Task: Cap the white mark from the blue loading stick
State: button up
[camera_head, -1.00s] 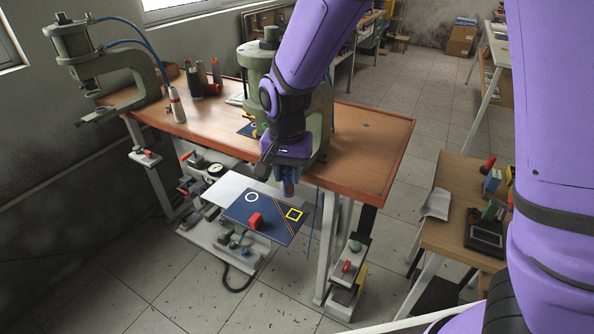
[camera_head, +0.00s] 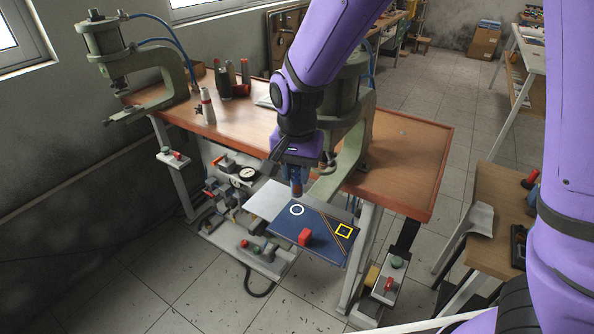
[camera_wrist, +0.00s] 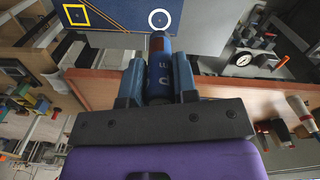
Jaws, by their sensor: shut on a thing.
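My gripper (camera_head: 296,191) is shut on a blue cylinder (camera_wrist: 160,78) with pale lettering and a reddish end, which appears to be the blue loading stick. Its two blue fingers flank the stick in the wrist view. The white mark is a ring (camera_head: 296,210) on the dark blue board (camera_head: 283,224). The ring also shows in the wrist view (camera_wrist: 159,19), just beyond the stick's reddish end. In the head view the stick hangs upright just behind the ring; a gap seems to remain, but its size is unclear.
The wooden bench (camera_head: 405,170) carries green presses (camera_head: 165,62) and bottles. A gauge (camera_head: 247,174) sits below. Side table (camera_head: 497,190) stands right.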

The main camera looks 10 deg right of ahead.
aim_at(297, 195)
dwell(0.3)
jog(key=shift+f, duration=2.1)
jog(key=shift+s+f, duration=0.1)
jog(key=shift+f, duration=0.35)
dwell(0.7)
jog(key=shift+r, duration=3)
